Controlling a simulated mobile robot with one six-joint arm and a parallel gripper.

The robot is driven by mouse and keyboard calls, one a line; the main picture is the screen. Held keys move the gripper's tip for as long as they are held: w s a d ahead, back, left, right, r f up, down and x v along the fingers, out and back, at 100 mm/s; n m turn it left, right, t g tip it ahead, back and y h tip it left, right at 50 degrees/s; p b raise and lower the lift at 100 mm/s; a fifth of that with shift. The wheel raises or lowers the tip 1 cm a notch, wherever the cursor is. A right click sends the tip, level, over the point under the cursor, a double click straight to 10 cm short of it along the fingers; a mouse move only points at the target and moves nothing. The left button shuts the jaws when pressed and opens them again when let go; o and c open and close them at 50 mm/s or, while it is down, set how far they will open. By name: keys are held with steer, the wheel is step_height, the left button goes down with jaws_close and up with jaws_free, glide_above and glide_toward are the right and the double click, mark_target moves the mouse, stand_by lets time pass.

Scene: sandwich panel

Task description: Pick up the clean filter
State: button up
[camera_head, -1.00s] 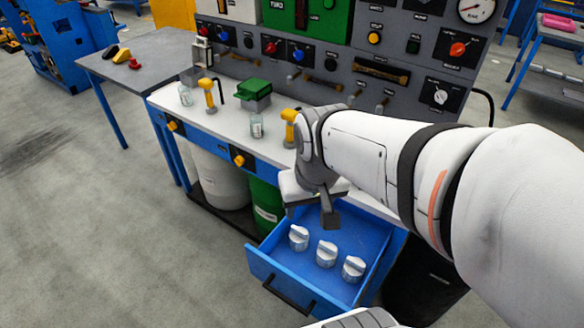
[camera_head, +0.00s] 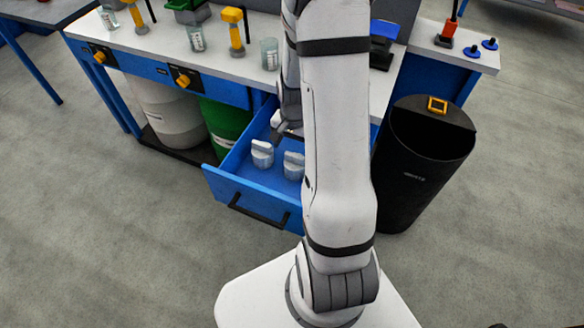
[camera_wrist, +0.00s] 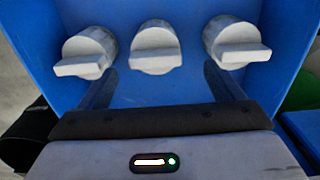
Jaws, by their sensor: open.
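Three pale grey-white filters with bar-shaped grips stand in a row in the open blue drawer. In the wrist view they are the left filter (camera_wrist: 86,54), the middle filter (camera_wrist: 156,49) and the right filter (camera_wrist: 232,42). The head view shows one filter (camera_head: 262,153) and a second filter (camera_head: 293,165); my arm hides the third. My gripper (camera_wrist: 159,72) is open and empty, its fingers spread to either side of the middle filter and pointing towards the row. In the head view it is mostly hidden behind my arm.
The blue drawer (camera_head: 240,190) sticks out from the workbench (camera_head: 240,68). A black waste bin (camera_head: 425,165) stands right of it. A white barrel (camera_head: 165,112) and a green barrel (camera_head: 222,122) stand under the bench. The floor in front is clear.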

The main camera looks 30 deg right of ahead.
mark_target(295, 162)
steer(key=f, duration=0.2)
steer(key=f+b, duration=0.1)
steer(key=f, duration=0.5)
steer(key=shift+s+b, duration=0.35)
steer(key=c, duration=1.1)
